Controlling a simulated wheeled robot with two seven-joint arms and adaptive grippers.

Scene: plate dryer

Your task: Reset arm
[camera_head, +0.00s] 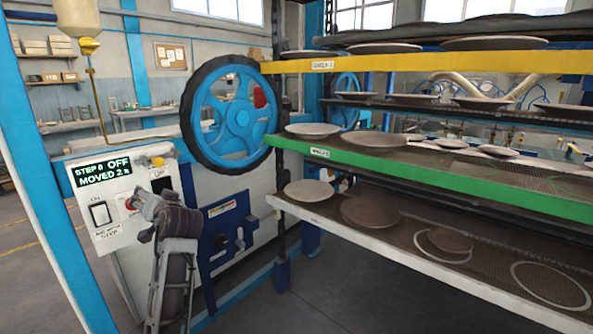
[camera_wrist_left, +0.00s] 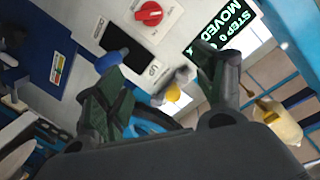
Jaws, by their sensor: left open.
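My left gripper (camera_head: 152,208) is in front of the control panel (camera_head: 108,236) at the left of the head view. In the left wrist view the two dark fingers (camera_wrist_left: 160,85) stand apart with nothing held between them. The gripper partly covers the area below the "UP" label (camera_head: 158,175). I cannot tell whether it touches the panel. My right gripper is not in view.
A blue handwheel (camera_head: 240,118) stands behind the panel. The dryer rack to the right carries several plates on stacked shelves, with a green-edged shelf (camera_head: 450,178) and a white-edged shelf (camera_head: 420,274). A blue post (camera_head: 45,160) rises at the left. Open floor shows below the rack.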

